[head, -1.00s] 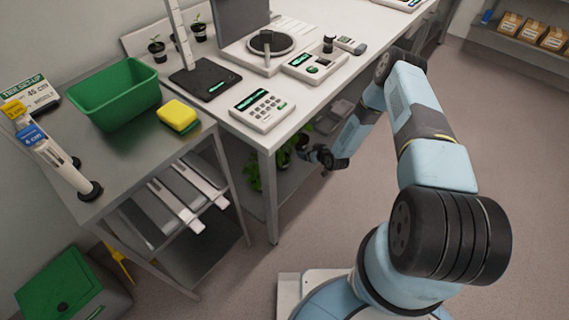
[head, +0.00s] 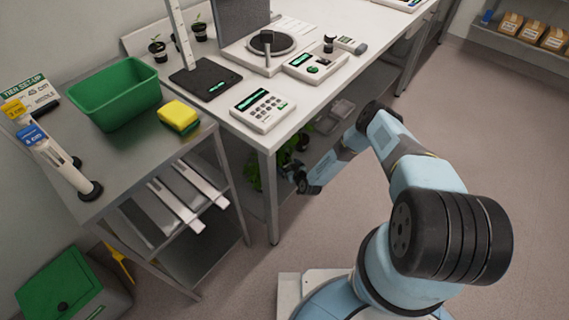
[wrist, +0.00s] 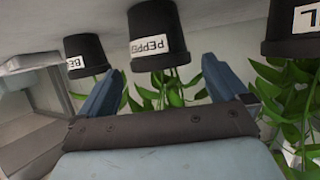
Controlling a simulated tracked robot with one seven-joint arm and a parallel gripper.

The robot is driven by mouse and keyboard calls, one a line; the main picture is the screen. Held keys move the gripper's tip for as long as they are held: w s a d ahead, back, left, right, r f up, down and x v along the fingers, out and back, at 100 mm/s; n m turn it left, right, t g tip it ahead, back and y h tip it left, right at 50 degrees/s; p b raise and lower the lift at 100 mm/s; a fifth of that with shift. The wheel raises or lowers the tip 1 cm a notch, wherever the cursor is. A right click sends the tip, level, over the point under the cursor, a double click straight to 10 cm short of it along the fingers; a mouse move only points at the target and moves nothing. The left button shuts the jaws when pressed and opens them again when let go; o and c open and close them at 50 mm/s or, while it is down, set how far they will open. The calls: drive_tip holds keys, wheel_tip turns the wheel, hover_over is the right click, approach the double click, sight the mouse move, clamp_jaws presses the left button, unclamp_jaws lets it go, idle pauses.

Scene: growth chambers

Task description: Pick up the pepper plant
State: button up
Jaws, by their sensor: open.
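The pepper plant is in a black pot (wrist: 158,22) with a white label reading "PEPPER"; in the wrist view it is at the top middle. The picture looks upside down, with its green leaves (wrist: 150,92) below the pot. My gripper (wrist: 161,68) is open, with one blue finger on each side of the pepper plant's line. The pot appears beyond the fingertips, and I see no contact. In the head view my gripper (head: 293,178) is at the bench's lower shelf, beside green foliage (head: 254,172); the pots are mostly hidden there.
In the wrist view, a black pot labelled "BE…" (wrist: 86,48) stands left and another with a label ending in "L" (wrist: 288,45) stands close on the right. The bench top (head: 235,133) and its front leg (head: 270,200) are close to my arm. Floor to the right is clear.

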sight(282, 159)
drive_tip(key=shift+r+x, duration=0.15)
drive_tip(key=shift+x, duration=1.75)
drive_tip(key=shift+r+x, duration=0.15)
drive_tip(key=shift+x, duration=1.7)
drive_tip(key=shift+w, duration=0.15)
drive_tip(key=c, duration=0.9)
